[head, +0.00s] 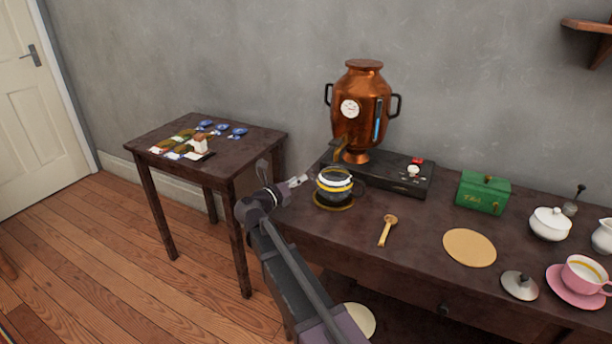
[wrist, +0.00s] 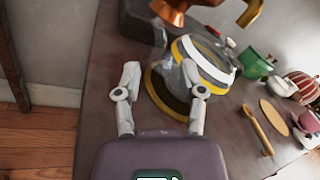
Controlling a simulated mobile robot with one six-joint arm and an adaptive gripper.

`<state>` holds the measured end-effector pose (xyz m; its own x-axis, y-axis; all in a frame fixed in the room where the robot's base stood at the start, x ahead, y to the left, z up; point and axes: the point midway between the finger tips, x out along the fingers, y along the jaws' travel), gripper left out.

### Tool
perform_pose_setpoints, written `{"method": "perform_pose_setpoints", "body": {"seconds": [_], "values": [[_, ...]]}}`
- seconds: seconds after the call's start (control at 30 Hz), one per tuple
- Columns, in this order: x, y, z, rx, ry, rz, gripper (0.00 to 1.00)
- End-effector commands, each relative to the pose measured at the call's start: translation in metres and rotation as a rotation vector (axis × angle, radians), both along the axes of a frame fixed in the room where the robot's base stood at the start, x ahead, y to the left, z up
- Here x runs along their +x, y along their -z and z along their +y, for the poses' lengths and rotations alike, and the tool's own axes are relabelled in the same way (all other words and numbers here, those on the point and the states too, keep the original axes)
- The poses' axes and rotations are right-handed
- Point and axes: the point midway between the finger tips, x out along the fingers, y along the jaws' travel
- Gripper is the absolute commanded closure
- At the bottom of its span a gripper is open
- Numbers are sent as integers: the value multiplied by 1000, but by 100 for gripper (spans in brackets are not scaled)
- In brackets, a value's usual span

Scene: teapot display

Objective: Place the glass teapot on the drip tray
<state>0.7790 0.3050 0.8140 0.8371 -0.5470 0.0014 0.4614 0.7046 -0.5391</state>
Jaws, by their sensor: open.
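The glass teapot (head: 335,187) is a round, dark-looking clear pot with yellow and white bands. It stands upright on or just over a dark round drip tray with a brass rim (head: 333,206), below the urn's tap. In the wrist view the teapot (wrist: 205,62) is ahead and to the right, and the tray (wrist: 156,84) shows at its left. My gripper (head: 301,180) is just left of the teapot. In the wrist view my gripper (wrist: 161,75) is open with nothing held; its right finger overlaps the teapot's left side. I cannot tell whether they touch.
A copper urn (head: 362,105) on a black base (head: 398,184) stands behind. A wooden scoop (head: 387,229), round mat (head: 469,248), green tin (head: 483,193), white lidded bowl (head: 550,224) and pink saucer (head: 561,289) lie to the right. A side table (head: 250,143) stands left.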

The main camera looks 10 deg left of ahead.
Motion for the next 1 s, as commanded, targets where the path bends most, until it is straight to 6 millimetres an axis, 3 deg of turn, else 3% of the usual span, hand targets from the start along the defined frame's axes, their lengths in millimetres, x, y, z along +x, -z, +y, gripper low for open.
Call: {"method": "perform_pose_setpoints", "body": {"seconds": [0.2, 0.4, 1.0], "values": [[-29, 0, 17, 0, 1, 0, 48], [-42, 0, 26, 0, 2, 0, 48], [-46, 0, 29, 0, 2, 0, 48]]}}
